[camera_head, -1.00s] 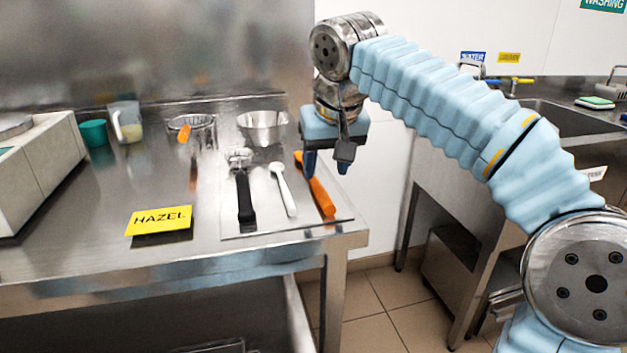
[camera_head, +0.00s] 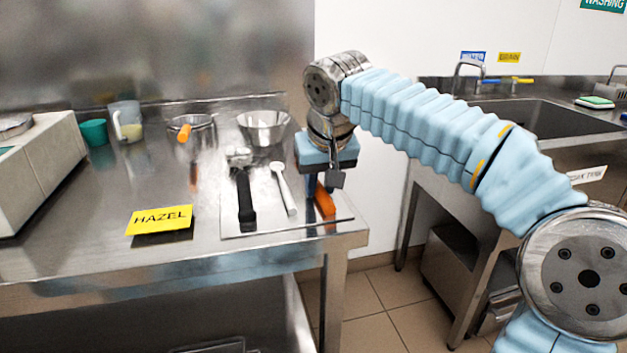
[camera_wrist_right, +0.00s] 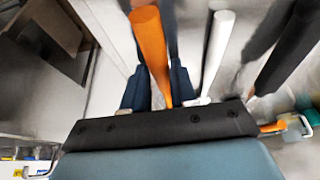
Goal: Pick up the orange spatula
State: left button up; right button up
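The orange spatula (camera_head: 325,205) lies at the right end of the steel worktable. Only the near part of its handle shows below my right gripper in the head view. My right gripper (camera_head: 322,188) is lowered over it, fingers pointing down. In the right wrist view, the orange handle (camera_wrist_right: 149,38) runs between the two dark blue fingers of my right gripper (camera_wrist_right: 159,88). The fingers look apart, and I see no clear grip on the handle. The spatula's far end is hidden by the gripper. My left gripper is not in view.
A white-handled utensil (camera_head: 284,188) and a black-handled one (camera_head: 245,200) lie just left of the spatula. A metal bowl (camera_head: 264,128) stands behind them. The table's right edge is close to my gripper.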

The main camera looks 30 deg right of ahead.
grip_shut()
jog(key=shift+r, duration=0.1)
